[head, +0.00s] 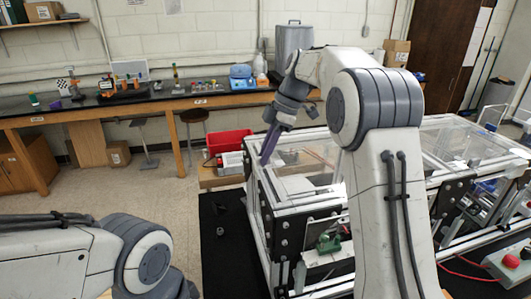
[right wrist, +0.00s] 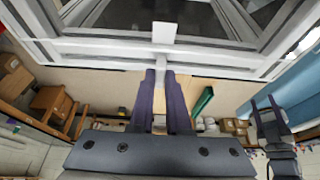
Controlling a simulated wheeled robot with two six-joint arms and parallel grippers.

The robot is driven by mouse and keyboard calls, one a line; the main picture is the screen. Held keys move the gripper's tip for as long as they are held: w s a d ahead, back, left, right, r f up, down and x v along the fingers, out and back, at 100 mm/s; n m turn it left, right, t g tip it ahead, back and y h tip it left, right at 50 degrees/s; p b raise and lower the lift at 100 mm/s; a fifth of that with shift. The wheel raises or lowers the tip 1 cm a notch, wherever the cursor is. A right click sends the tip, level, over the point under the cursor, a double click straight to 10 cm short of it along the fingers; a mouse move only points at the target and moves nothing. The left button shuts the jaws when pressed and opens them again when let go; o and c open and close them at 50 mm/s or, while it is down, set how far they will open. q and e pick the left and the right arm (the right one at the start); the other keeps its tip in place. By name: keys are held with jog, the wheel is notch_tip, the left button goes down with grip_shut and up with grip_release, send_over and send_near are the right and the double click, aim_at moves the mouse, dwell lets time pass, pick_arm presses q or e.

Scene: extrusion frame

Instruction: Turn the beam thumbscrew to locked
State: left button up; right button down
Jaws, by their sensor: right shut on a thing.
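My right gripper (head: 265,160) reaches down to the near-left top edge of the extrusion frame (head: 254,212), its purple fingers angled down and left. In the right wrist view, its fingers (right wrist: 162,73) are close together around the lower end of a pale tab-like piece (right wrist: 164,33) that crosses the frame's bars. This piece appears to be the beam thumbscrew; its locked or unlocked mark cannot be read. The fingers cover its lower end. In the head view the thumbscrew is hidden or too small to tell. My left gripper (right wrist: 264,103) shows at the right of the right wrist view, fingers apart and empty.
Clear panels cover the frame's top. A red bin (head: 228,141) stands behind it. A long wooden bench (head: 180,105) with small items runs along the back wall. A red button box (head: 510,262) is at the lower right. Open floor lies to the left.

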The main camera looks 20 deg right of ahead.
jog(key=m+b, duration=0.1)
jog(key=m+t+b, duration=0.1)
jog(key=m, duration=0.1)
jog(key=shift+s+f+m+b, duration=0.15)
jog(key=shift+m+b, duration=0.15)
jog(key=m+t+h+b, duration=0.1)
jog(key=m+t, duration=0.1)
jog(key=m, duration=0.2)
jog(key=shift+a+b, duration=0.1)
jog(key=shift+b, duration=0.3)
jog(key=shift+s+m+t+h, duration=0.1)
jog(key=shift+m+t+h, duration=0.2)
jog(key=shift+m, duration=0.8)
jog(key=m, duration=0.2)
jog(key=shift+a+r+m+t+h, duration=0.1)
jog(key=shift+r+m+t+h, duration=0.1)
jog(key=shift+m+t+h, duration=0.15)
jog(key=m+h, duration=0.2)
jog(key=m, duration=0.3)
jog(key=shift+a+p, duration=0.1)
jog(key=shift+p, duration=0.2)
jog(key=shift+m, duration=0.25)
jog(key=c, duration=0.9)
grip_release()
